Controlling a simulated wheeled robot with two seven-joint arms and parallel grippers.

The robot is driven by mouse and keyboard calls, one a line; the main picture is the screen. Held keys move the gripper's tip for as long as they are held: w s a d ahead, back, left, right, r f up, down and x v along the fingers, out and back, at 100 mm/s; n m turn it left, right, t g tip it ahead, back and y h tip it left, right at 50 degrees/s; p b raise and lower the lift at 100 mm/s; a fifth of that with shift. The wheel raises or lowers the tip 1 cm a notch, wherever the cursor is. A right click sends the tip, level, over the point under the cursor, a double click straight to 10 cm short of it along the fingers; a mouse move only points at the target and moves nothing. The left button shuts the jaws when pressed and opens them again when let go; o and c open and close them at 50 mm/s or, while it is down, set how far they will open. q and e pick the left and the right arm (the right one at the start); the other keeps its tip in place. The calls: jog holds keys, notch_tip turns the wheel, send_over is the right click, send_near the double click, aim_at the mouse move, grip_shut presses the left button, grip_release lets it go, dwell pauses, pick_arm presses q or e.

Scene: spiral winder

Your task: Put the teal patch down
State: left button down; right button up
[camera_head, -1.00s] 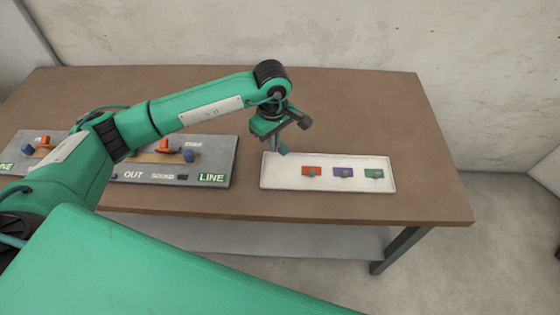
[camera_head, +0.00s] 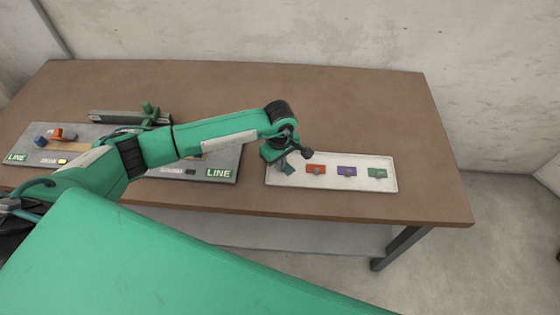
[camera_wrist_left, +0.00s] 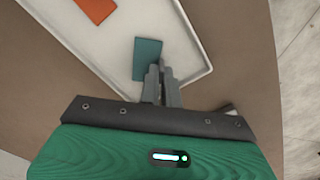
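The teal patch (camera_wrist_left: 147,55) lies over the near end of the white tray in the left wrist view. In the head view only a bit of the teal patch (camera_head: 289,169) shows, at the tray's left end beside the orange patch. My left gripper (camera_head: 282,163) is low over that end. In the left wrist view its fingers (camera_wrist_left: 158,71) are close together at the patch's lower edge and look shut on it. Whether the patch touches the tray floor is hard to tell. My right gripper is not in view.
The white tray (camera_head: 330,183) also holds an orange patch (camera_head: 316,169), a purple patch (camera_head: 347,171) and a green patch (camera_head: 377,173) in a row. Grey panels marked LINE (camera_head: 219,174) stand left, partly behind my arm. The brown table (camera_head: 300,95) is clear behind the tray.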

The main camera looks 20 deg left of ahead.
pick_arm(q)
jog(key=shift+f, duration=0.15)
jog(key=c, duration=1.6)
grip_release()
jog(key=shift+r, duration=0.35)
notch_tip(320, 180, up, 12)
jog(key=b, duration=0.3)
jog(key=shift+f, duration=0.1)
